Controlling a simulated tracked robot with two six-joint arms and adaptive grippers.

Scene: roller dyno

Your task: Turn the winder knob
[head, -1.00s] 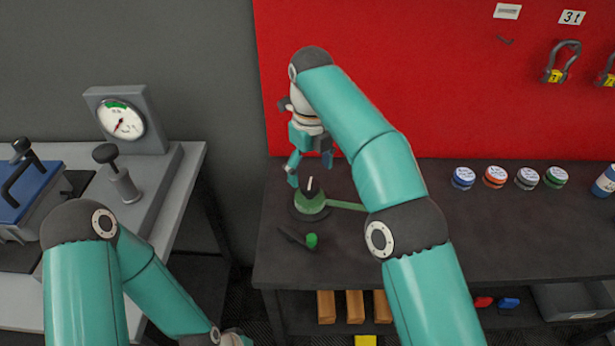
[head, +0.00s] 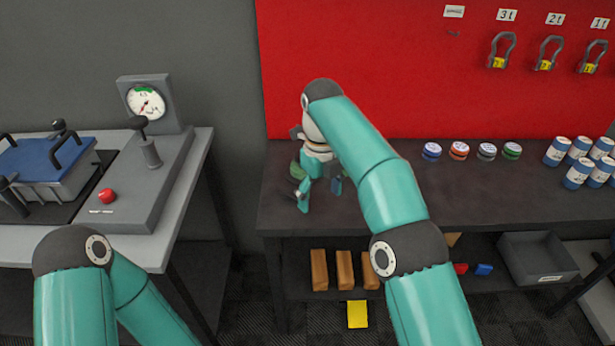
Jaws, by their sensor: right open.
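My right gripper (head: 320,195) is open and points down over the left end of the dark bench (head: 290,218). It covers most of the small green winder (head: 297,171), of which only a bit of green shows at the gripper's left. The winder's knob is hidden behind the gripper, and I cannot tell whether the fingers are around it or touching it. My left arm comes in at the lower left, and its gripper is out of the picture.
Several small tins (head: 459,150) and white-blue cans (head: 570,150) stand on the bench to the right. A grey table at the left holds a gauge (head: 147,103) and a red button (head: 107,196). Wooden blocks (head: 345,269) and a grey bin (head: 538,259) sit below.

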